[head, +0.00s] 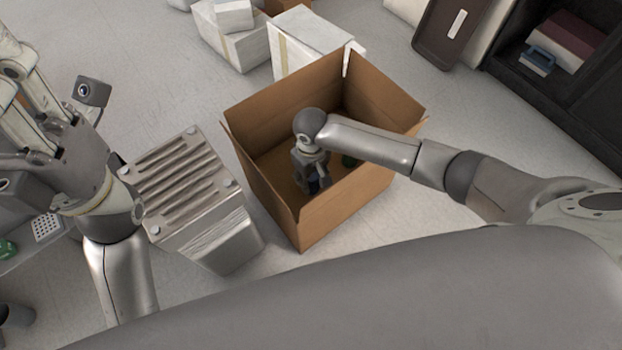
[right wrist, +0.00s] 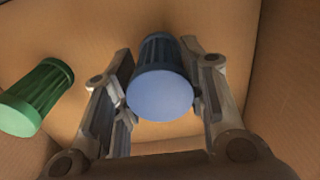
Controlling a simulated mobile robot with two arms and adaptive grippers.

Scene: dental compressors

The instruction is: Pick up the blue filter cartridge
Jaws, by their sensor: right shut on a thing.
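The blue filter cartridge (right wrist: 160,90) is a ribbed cylinder with a pale blue end, seen in the right wrist view between the two fingers of my right gripper (right wrist: 160,98). The fingers are shut on its sides. In the head view my right gripper (head: 311,178) reaches down inside the open cardboard box (head: 270,196); the cartridge is mostly hidden there by the gripper.
A green ribbed cartridge (right wrist: 38,97) lies in the box, left of my right gripper in the wrist view. A ridged metal unit (head: 190,190) stands left of the box. White boxes (head: 300,42) stand behind it. A dark shelf (head: 560,80) is at the far right.

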